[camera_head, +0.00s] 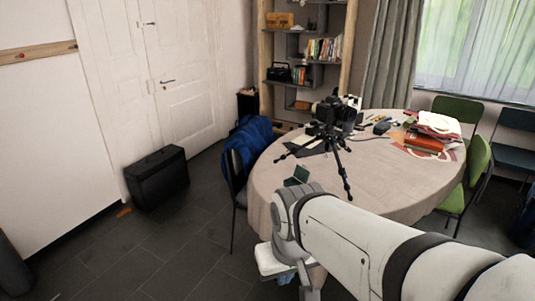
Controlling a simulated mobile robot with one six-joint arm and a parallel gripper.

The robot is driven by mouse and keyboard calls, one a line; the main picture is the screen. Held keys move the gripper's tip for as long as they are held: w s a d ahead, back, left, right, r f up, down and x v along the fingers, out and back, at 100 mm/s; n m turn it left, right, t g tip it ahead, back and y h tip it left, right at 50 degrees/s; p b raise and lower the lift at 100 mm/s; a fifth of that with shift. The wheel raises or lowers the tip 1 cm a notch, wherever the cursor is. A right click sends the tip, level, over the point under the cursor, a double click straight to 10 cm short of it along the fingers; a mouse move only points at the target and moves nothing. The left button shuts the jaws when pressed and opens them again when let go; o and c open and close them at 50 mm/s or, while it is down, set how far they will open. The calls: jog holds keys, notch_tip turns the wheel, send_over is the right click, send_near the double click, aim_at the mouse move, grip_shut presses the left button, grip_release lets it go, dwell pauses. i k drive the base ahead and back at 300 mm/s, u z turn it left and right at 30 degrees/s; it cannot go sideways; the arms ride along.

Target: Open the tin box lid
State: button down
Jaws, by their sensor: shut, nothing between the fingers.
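A small dark green box (299,174), which looks like the tin box, sits near the left front edge of the round table (268,187). It is small in the picture; a raised, tilted panel seems to show on it, but I cannot tell clearly how its lid stands. My white arm reaches in from the lower right, and its wrist is just in front of and below the box. My gripper's fingers do not show, so their place relative to the box is hidden.
A camera on a small tripod (328,130) stands behind the box, its legs spread over the table. Red books and cloth (424,142) lie at the right. A chair with a blue jacket (247,140) stands left of the table. A black case (157,180) is on the floor.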

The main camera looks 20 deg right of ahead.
aim_at(301, 173)
jog(key=u, duration=0.2)
jog(key=i, duration=1.1)
jog(key=z, duration=0.55)
jog(key=i, duration=1)
jog(key=z, duration=0.65)
